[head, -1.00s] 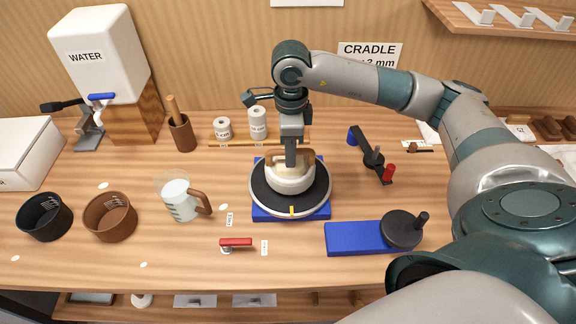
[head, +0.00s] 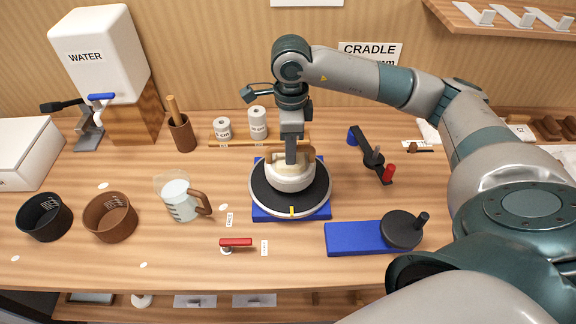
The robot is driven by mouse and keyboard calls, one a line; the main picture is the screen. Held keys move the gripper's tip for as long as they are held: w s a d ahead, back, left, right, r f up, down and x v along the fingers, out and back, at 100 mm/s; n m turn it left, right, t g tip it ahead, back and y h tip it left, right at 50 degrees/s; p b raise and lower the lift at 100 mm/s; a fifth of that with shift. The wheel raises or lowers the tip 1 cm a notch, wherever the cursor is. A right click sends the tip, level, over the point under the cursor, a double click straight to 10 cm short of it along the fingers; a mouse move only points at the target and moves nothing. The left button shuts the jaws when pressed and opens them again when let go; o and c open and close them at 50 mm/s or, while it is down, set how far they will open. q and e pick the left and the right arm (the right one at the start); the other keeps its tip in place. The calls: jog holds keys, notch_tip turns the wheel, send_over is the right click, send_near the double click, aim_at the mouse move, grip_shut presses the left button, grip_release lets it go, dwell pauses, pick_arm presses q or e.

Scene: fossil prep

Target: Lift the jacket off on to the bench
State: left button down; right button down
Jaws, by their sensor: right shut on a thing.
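The jacket (head: 290,180) is a round, cream-white plaster piece with a brown part at its top. It sits in the middle of the black round turntable (head: 263,196) on a blue base. My right gripper (head: 291,160) comes straight down from above and is shut on the jacket's top; the fingertips are partly hidden against it. I cannot tell any gap between the jacket and the turntable. The wooden bench (head: 180,255) has bare room around the turntable. My left gripper is out of view.
A measuring jug (head: 180,201) and a red-handled lever (head: 236,242) stand left of and in front of the turntable. A blue block with a black crank disc (head: 401,229) lies at right front. Two bowls, brown (head: 110,217) and black, stand at left. Clear bench lies at front left.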

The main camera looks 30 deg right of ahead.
jog(key=shift+r, duration=0.3)
jog(key=shift+r+p, duration=0.3)
jog(key=shift+r, duration=1)
dwell(0.4)
jog(key=shift+r+p, duration=1)
jog(key=shift+r, duration=1.5)
